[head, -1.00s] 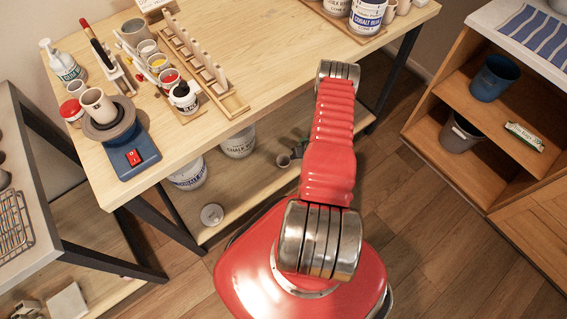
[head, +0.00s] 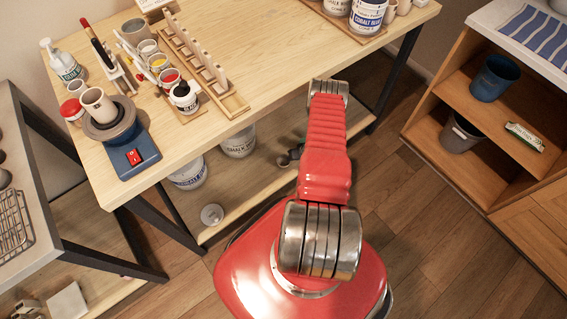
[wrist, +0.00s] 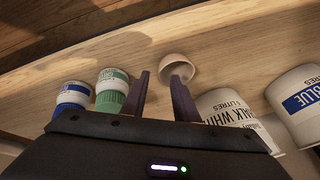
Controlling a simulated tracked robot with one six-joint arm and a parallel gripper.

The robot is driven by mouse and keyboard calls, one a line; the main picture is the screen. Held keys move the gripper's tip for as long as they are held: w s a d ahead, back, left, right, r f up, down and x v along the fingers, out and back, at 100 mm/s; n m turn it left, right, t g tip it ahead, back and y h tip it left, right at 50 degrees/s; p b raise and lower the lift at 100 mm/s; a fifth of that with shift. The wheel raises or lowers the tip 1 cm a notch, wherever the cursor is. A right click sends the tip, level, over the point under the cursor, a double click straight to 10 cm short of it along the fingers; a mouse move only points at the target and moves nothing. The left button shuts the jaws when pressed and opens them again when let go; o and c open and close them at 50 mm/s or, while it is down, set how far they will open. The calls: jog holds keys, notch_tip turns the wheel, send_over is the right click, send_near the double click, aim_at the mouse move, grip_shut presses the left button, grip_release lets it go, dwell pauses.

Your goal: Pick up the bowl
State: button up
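A small pale pinkish-beige bowl (wrist: 179,60) is on the wooden lower shelf in the wrist view, just beyond my fingertips. My gripper (wrist: 160,76) is open and empty, its two dark fingers apart and pointing toward the bowl. The right fingertip overlaps the bowl's near side in the picture; I cannot tell whether it touches. The left fingertip stands clear to the left of the bowl. In the head view a dark end part of my arm shows under the table edge, and I cannot make out the bowl there.
Blue-labelled (wrist: 72,97) and green-labelled (wrist: 111,90) jars stand left of the fingers. A Chalk White tub (wrist: 228,106) and a blue-labelled tub (wrist: 300,100) stand to the right. The wooden worktable (head: 260,95) covers the shelf from above.

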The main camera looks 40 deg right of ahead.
aim_at(284, 162)
jog(key=shift+x, duration=2.5)
jog(key=shift+c, duration=0.6)
grip_shut()
